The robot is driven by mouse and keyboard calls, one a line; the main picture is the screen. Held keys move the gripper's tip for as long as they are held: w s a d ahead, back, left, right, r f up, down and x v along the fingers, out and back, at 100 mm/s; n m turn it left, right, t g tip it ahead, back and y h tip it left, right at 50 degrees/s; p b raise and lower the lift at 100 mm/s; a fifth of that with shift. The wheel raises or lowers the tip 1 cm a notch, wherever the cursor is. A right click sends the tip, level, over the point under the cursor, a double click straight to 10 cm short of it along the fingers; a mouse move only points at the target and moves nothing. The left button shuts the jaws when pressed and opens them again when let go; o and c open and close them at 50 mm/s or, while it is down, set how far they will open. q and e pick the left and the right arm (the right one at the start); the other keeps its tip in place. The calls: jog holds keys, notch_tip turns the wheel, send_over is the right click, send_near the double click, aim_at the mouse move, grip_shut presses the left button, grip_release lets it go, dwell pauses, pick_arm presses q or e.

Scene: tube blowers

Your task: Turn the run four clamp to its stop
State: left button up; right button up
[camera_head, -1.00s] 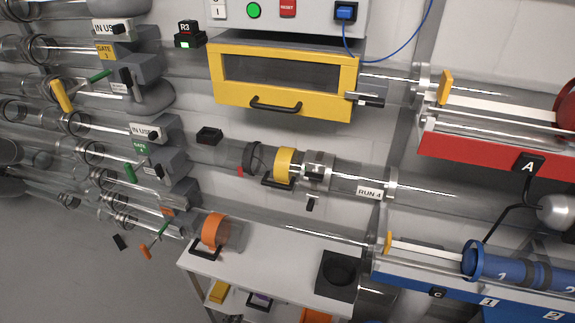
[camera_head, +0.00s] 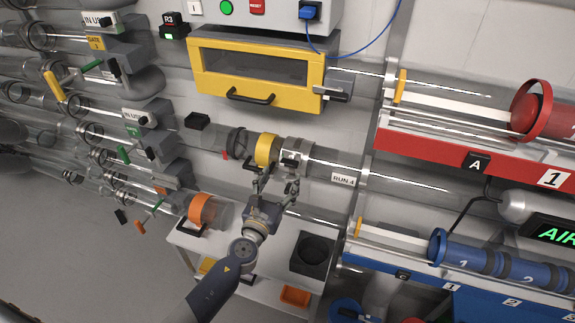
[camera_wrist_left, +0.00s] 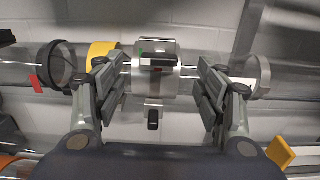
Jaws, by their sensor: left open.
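The run four clamp (camera_head: 293,157) is a silver band with a black latch on the clear tube, just left of the RUN 4 label (camera_head: 343,180). In the left wrist view the clamp (camera_wrist_left: 155,72) sits in the middle, between the open fingers, with a small black handle (camera_wrist_left: 153,120) hanging below it and a small green mark on its upper left. My left gripper (camera_head: 275,185) is open and empty, just below and in front of the clamp; it also shows in the left wrist view (camera_wrist_left: 160,88). I cannot tell whether a finger touches the tube. My right gripper is not seen.
A yellow collar (camera_head: 267,150) and a dark ring (camera_head: 237,140) are on the tube left of the clamp. A yellow-framed box (camera_head: 255,75) hangs above. A white bench (camera_head: 215,245) with a black holder (camera_head: 313,255) is below. Red (camera_head: 425,145) and blue (camera_head: 400,275) racks stand at right.

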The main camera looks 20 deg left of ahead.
aim_at(288, 165)
pick_arm(q)
jog(key=w, duration=0.6)
jog(key=shift+w+d+b, duration=0.1)
jog(key=shift+w+b, duration=0.2)
jog(key=shift+w, duration=0.05)
jog(key=c, duration=1.1)
